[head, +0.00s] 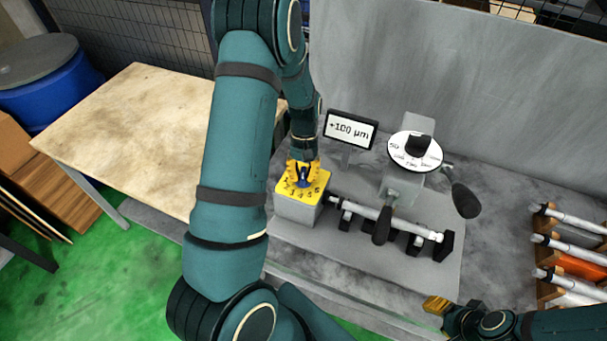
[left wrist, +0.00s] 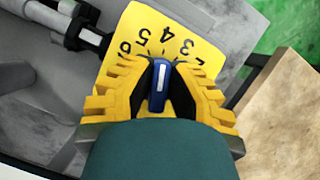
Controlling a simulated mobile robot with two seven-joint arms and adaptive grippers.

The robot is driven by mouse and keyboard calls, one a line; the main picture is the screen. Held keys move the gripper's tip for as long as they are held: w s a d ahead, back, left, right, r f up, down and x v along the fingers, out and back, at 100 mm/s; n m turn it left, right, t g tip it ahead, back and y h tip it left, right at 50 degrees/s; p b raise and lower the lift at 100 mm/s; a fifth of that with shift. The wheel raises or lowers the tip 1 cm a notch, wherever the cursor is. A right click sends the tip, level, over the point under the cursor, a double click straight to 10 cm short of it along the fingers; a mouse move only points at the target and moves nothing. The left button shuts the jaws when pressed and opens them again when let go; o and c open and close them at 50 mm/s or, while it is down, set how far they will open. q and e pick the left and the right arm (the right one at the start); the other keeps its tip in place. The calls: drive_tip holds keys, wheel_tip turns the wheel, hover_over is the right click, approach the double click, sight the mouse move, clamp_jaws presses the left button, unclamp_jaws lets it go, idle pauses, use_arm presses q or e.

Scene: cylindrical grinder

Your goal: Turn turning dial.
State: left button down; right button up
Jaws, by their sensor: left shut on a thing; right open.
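The turning dial is a blue knob with a white mark (left wrist: 159,84) on a yellow face (left wrist: 129,23) with printed numbers. It sits on top of a grey box (head: 297,212) left of the grinder's shaft. My left gripper (head: 303,173) reaches down from above and is shut on the blue knob. In the left wrist view its yellow fingers (left wrist: 158,88) press on the knob from both sides, and the white mark points roughly along the picture's vertical. The fingers hide part of the numbers. My right gripper (head: 437,306) is open and empty at the lower right, apart from the dial.
A display (head: 351,129) reads "+100 µm" behind the dial. A rack with several shafts (head: 570,258) is at the far right. A bare wooden table (head: 135,130) is at left.

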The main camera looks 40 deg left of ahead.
use_arm(q)
drive_tip(key=shift+f+m, duration=0.1)
drive_tip(key=shift+m, duration=0.3)
drive_tip(key=c, duration=0.9)
unclamp_jaws()
drive_tip(key=shift+c, duration=0.2)
drive_tip(key=v, duration=1.2)
drive_tip(key=shift+d, duration=0.1)
